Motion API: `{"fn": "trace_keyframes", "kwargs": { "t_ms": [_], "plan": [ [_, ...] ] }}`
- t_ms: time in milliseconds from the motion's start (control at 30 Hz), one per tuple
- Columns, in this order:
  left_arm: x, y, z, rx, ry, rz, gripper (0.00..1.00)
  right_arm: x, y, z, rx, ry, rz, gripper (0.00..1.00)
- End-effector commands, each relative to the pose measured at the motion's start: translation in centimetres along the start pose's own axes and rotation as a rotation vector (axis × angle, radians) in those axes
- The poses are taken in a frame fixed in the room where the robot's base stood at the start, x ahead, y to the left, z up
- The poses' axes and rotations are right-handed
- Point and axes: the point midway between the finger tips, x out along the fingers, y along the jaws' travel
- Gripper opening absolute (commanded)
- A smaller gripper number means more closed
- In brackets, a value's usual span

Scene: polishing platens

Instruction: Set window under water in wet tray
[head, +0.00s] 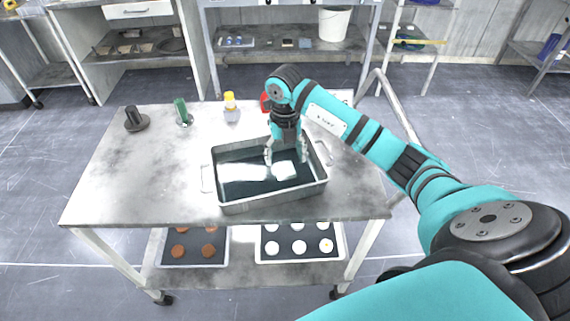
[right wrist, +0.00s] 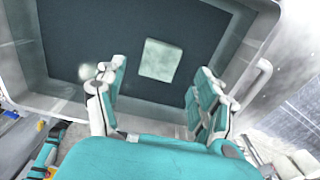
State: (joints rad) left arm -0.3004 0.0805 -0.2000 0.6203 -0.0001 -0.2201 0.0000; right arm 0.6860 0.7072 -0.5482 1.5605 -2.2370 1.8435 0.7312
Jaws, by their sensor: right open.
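The wet tray (head: 270,204) is a metal pan with side handles and dark water on the bench. The window, a pale square plate (right wrist: 160,60), lies inside the tray, apart from the walls; it also shows in the head view (head: 285,171). It looks to be under the water, though its depth is hard to tell. My right gripper (head: 285,158) points down over the tray, close to the window. In the right wrist view its open fingers (right wrist: 158,88) stand on either side, with nothing between them touching the window. My left gripper is not in view.
On the bench's back stand a black stand (head: 136,120), a green-topped item (head: 182,112), a yellow-capped bottle (head: 231,108) and a red item (head: 265,102) partly behind my arm. The lower shelf holds a tray of brown discs (head: 193,263) and one of white discs (head: 300,259). The bench's left is clear.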

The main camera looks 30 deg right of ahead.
Motion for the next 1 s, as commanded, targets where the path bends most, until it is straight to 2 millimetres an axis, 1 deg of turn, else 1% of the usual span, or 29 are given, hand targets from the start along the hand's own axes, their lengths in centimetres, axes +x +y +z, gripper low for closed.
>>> {"fn": "trace_keyframes", "kwargs": {
  "t_ms": [33,100,200,300,400,533,1000],
  "plan": [
    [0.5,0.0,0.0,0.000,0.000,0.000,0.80,-1.1,0.0,0.2,-0.002,-0.007,0.000,0.70],
    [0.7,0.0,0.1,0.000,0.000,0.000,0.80,-2.6,0.0,0.1,-0.001,-0.007,-0.001,0.70],
    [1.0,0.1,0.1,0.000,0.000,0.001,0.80,-4.6,0.0,0.1,-0.001,-0.005,0.000,0.70],
    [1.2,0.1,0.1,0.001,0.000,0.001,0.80,-6.1,0.0,0.1,0.000,-0.004,0.000,0.70],
    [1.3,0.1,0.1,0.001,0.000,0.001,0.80,-7.1,0.0,0.0,0.000,-0.002,0.000,0.70],
    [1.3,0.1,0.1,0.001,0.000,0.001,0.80,-7.7,0.0,0.0,-0.001,0.000,0.000,0.70],
    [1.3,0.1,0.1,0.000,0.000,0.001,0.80,-7.7,0.0,0.0,0.000,0.000,0.000,0.70]
  ]
}}
